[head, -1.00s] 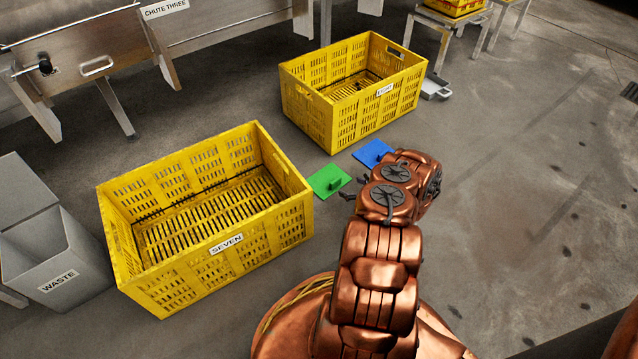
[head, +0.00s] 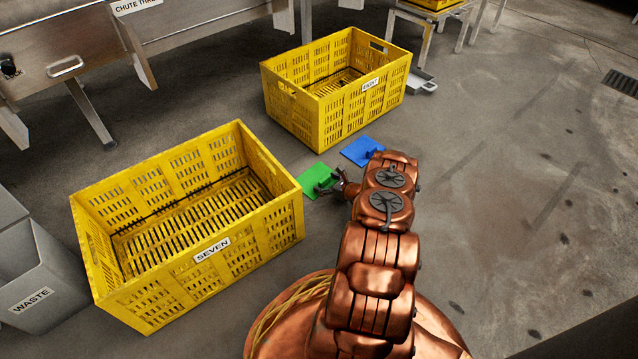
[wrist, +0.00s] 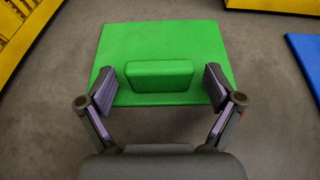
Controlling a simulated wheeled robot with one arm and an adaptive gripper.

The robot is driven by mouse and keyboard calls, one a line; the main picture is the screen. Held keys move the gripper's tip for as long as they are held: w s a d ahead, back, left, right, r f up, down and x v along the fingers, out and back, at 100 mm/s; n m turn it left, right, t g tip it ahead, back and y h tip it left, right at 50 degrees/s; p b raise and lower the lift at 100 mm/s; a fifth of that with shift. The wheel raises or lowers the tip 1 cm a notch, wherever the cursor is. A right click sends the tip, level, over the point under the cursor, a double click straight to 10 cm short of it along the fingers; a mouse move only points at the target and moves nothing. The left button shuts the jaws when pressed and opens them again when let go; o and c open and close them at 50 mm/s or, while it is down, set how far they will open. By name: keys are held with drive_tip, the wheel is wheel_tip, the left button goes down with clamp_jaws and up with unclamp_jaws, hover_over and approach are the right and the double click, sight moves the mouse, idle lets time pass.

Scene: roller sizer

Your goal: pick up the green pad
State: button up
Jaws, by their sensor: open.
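The green pad (head: 314,181) lies flat on the grey floor between the two yellow crates. In the wrist view it is a green square plate (wrist: 160,38) with a raised green block-shaped handle (wrist: 159,76) near its closer edge. My gripper (wrist: 160,88) is open, with one finger on each side of the handle and a gap to it on both sides. In the head view my gripper (head: 333,186) is at the pad's right side and hides part of it. I cannot tell exactly how high the fingertips are above the plate.
A blue pad (head: 361,150) lies just beyond, to the right. The crate labelled SEVEN (head: 213,251) stands close on the left, and another yellow crate (head: 318,115) stands behind. A grey WASTE bin (head: 45,285) is far left. The floor on the right is open.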

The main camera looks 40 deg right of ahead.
drive_tip(key=shift+w+f, duration=0.15)
drive_tip(key=shift+w, duration=0.2)
drive_tip(key=c, duration=1.4)
drive_tip(key=shift+c, duration=0.2)
